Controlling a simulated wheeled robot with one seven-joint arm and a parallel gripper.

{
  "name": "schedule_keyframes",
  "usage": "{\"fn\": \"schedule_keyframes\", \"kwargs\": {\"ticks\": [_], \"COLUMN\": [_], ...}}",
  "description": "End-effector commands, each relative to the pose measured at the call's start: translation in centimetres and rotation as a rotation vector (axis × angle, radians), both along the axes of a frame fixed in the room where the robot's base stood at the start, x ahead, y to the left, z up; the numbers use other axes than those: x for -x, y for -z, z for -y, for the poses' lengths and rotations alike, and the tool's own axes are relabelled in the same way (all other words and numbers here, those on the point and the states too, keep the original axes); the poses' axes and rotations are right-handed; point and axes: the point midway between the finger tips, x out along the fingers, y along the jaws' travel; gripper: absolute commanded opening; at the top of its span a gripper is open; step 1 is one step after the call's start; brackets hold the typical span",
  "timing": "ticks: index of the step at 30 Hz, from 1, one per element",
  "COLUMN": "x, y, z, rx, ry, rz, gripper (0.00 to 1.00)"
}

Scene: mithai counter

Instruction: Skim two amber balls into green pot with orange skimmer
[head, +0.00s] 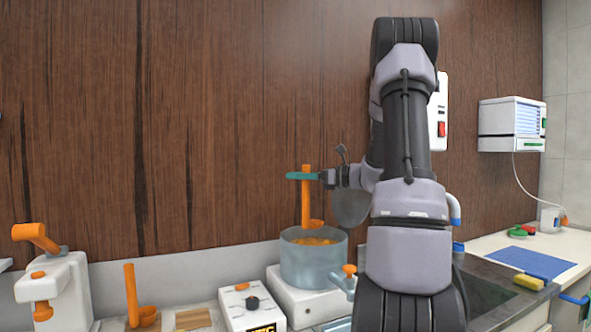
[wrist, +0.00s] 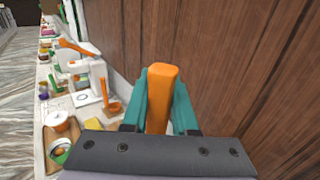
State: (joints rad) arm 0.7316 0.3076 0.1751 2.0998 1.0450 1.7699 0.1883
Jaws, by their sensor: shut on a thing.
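My gripper (head: 305,176), with teal fingers, is shut on the upright handle of an orange skimmer (head: 306,205). The handle also shows between the fingers in the wrist view (wrist: 162,100). The skimmer's small orange bowl (head: 316,223) hangs at about the rim height of a grey-blue pot (head: 312,266); I cannot tell whether it is inside the rim. Orange-amber contents show inside this pot, but single balls cannot be made out. The pot stands on a white burner unit (head: 302,306). I cannot make out a clearly green pot in either view.
A second orange ladle (head: 133,295) stands upright at the left, near a white machine with an orange arm (head: 60,285). A white control box (head: 250,306) stands left of the pot. A brown wood wall rises close behind. A blue mat (head: 530,262) lies on the right counter.

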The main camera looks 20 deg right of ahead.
Motion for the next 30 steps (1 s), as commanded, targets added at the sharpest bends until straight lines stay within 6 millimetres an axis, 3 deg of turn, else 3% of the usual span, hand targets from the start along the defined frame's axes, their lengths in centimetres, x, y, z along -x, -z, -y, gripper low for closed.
{"fn": "schedule_keyframes", "kwargs": {"ticks": [18,30], "x": [0.0,0.0], "y": [9.4,12.2], "z": [0.0,0.0], "rx": [-0.002,0.001], "ry": [0.0,-0.001], "rz": [-0.003,0.002], "gripper": [0.0,0.0]}}
